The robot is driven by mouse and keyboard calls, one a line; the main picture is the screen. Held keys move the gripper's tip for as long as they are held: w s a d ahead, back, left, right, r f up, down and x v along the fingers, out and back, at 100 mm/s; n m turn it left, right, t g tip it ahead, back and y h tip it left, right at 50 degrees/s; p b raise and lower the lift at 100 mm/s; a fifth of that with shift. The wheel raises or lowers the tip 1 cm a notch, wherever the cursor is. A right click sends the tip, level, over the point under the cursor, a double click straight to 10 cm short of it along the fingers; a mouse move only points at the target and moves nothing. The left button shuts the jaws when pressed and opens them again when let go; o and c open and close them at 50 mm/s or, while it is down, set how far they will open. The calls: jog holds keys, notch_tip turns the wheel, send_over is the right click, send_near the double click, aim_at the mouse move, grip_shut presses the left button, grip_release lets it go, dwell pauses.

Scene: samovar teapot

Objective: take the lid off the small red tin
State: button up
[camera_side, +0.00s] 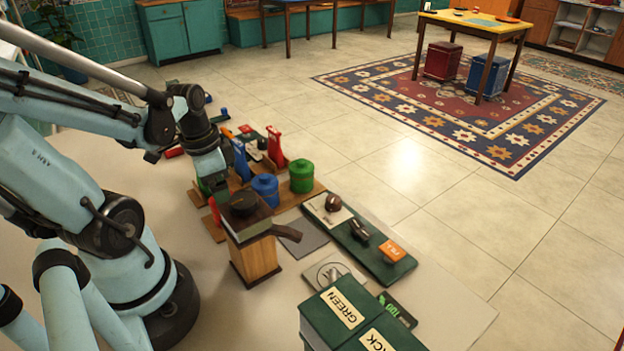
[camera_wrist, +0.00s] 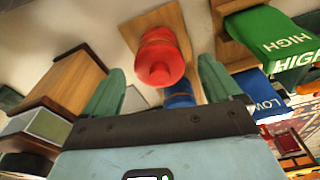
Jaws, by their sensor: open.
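The small red tin (camera_wrist: 161,60) shows in the wrist view with its round lid and knob facing the camera; the lid looks on. It stands on a wooden board (camera_wrist: 150,22). My gripper (camera_wrist: 160,75) is open, its green fingers apart on the left and right of the tin in the picture. I see no contact; the height gap is hard to judge. In the side view my gripper (camera_side: 207,184) points down behind a wooden box, and the tin is mostly or wholly hidden there.
A blue tin (camera_side: 265,189) and a green tin (camera_side: 301,177) stand close by in the row. The tall wooden box (camera_side: 253,258) with a dark top stands in front of my gripper. A dark green board with knobs (camera_side: 360,240) lies to the right.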

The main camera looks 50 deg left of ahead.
jog(key=shift+c, duration=0.3)
jog(key=c, duration=1.1)
jog(key=shift+o, duration=0.2)
jog(key=shift+r, duration=0.15)
